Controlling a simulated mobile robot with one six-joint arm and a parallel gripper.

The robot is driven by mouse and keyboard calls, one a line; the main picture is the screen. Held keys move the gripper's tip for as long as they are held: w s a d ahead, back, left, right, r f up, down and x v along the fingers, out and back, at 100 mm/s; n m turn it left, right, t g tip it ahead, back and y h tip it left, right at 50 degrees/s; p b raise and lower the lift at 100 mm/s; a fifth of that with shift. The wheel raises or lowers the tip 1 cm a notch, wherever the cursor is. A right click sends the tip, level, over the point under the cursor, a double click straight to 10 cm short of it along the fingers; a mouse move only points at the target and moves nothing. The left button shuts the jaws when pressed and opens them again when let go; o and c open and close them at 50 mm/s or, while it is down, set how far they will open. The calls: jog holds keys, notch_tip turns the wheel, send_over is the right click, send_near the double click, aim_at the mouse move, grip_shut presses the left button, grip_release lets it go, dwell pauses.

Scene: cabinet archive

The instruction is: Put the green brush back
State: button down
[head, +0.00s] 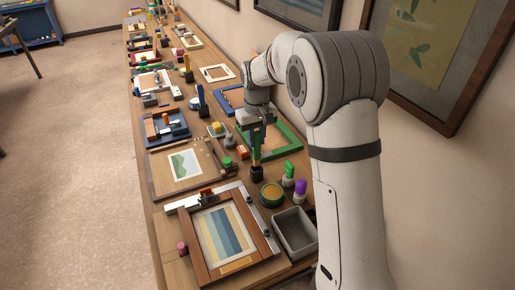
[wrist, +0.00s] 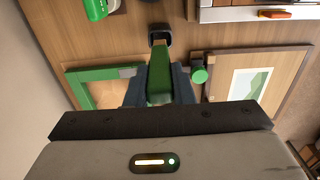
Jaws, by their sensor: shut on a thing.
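My gripper (head: 256,122) is shut on the green brush (head: 256,142), which hangs upright with its narrower end down. In the wrist view the brush's green handle (wrist: 160,82) sits between the fingers. A small dark cup (head: 257,174) stands on the bench directly below the brush; it also shows in the wrist view (wrist: 160,34), just beyond the brush. The brush's lower end meets the cup's top in the head view. I cannot tell whether it is inside the cup or just above it.
A green frame (head: 290,138) lies just behind the brush. A round tin (head: 271,194), green-topped (head: 289,170) and purple-topped bottles (head: 300,187) and a grey tray (head: 292,238) stand nearer. A green knob (head: 227,163) is to the left. The bench is crowded; the wall is close on the right.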

aim_at(257, 158)
jog(key=shift+f+p, duration=0.4)
jog(key=shift+f, duration=1.5)
jog(key=shift+f, duration=0.1)
jog(key=shift+f, duration=0.15)
jog(key=c, duration=1.3)
grip_release()
jog(key=shift+o, duration=0.2)
